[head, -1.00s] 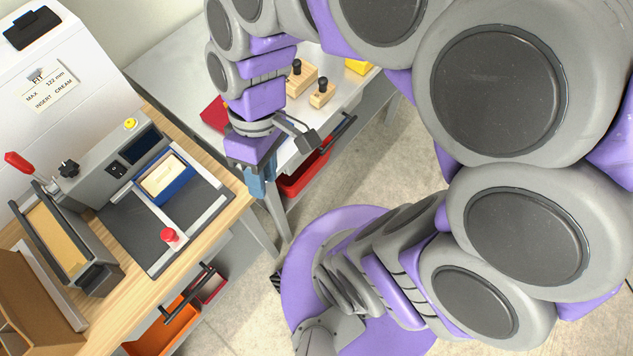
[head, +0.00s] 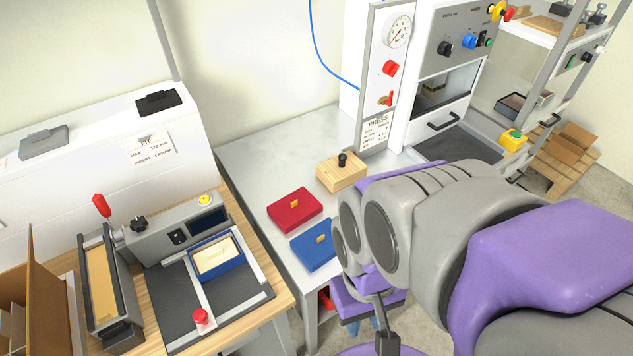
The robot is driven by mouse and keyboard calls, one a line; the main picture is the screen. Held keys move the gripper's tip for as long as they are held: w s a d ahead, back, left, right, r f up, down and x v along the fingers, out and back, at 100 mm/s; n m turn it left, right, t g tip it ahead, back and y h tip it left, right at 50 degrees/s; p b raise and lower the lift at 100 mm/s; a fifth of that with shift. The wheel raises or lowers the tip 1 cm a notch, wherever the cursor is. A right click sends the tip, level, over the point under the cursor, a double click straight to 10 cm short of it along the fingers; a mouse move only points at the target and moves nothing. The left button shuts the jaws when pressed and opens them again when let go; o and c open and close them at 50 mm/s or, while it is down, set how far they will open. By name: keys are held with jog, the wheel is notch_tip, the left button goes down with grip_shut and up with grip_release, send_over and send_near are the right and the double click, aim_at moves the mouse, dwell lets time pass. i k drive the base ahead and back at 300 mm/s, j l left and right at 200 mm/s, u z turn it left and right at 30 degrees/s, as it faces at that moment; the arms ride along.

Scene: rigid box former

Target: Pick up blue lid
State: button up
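The blue lid (head: 314,251) is a flat blue panel with a small yellow tab. It lies on the grey metal table (head: 262,162), near its front edge, and my arm partly covers its right side. My gripper (head: 363,325) hangs to the right of the lid and lower in the picture, beyond the table's front edge. Its two blue fingertips show apart below the purple wrist, with nothing seen between them. The arm's grey links hide part of the gripper.
A red lid (head: 294,210) with a yellow tab lies just behind the blue one. A wooden block with a black knob (head: 342,171) stands farther back. A blue box with a cream insert (head: 217,259) sits in the machine at left. A press (head: 377,80) rises behind.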

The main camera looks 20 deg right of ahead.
aim_at(315, 247)
jog(key=k+j+z, duration=0.55)
jog(key=j+z, duration=0.15)
jog(key=j, duration=0.15)
